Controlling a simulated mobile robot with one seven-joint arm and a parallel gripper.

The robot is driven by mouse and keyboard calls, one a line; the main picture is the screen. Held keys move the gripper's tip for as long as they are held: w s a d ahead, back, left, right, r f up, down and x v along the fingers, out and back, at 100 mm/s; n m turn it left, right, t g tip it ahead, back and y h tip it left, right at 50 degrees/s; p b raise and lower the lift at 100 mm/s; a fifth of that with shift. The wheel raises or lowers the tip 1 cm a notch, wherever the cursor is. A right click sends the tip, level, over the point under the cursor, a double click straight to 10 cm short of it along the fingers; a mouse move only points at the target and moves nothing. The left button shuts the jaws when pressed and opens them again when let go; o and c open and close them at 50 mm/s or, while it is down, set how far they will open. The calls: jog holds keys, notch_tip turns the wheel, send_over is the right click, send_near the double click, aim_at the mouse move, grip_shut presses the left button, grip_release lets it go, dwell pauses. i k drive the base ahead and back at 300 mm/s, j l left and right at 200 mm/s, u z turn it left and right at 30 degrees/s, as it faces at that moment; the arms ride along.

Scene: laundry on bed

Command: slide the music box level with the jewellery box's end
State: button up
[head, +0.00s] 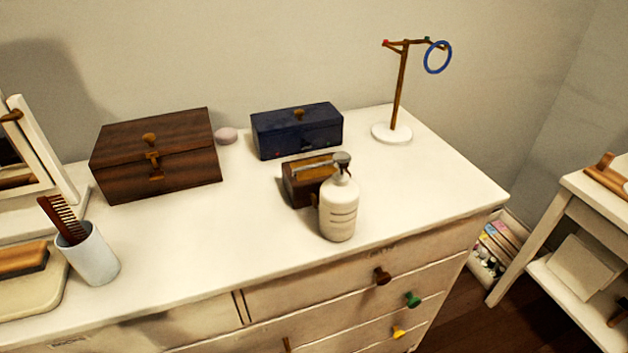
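A small brown wooden box with a lighter top, which looks like the music box (299,189), stands on the white dresser. A pale pump bottle (339,210) stands in front of it and hides its right part. Two larger lidded boxes could be the jewellery box; I cannot tell which. A dark blue box (298,137) with a brown knob stands just behind the small box, and its left end reaches farther left. A dark brown wooden box (157,165) with a knob and clasp stands farther left. My gripper is not in view.
The dresser top (240,240) is clear between the brown box and the bottle. A pink oval object (226,135) lies between the larger boxes. A stand (391,133) holding a blue ring is at back right. A white cup (91,257) with a comb stands left.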

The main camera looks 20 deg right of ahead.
aim_at(298, 190)
jog(key=k+l+u, duration=0.2)
jog(key=l+u, duration=0.15)
jog(key=l, duration=0.25)
jog(key=k+l+u, duration=0.2)
jog(key=l+u, duration=0.45)
jog(key=l, duration=0.15)
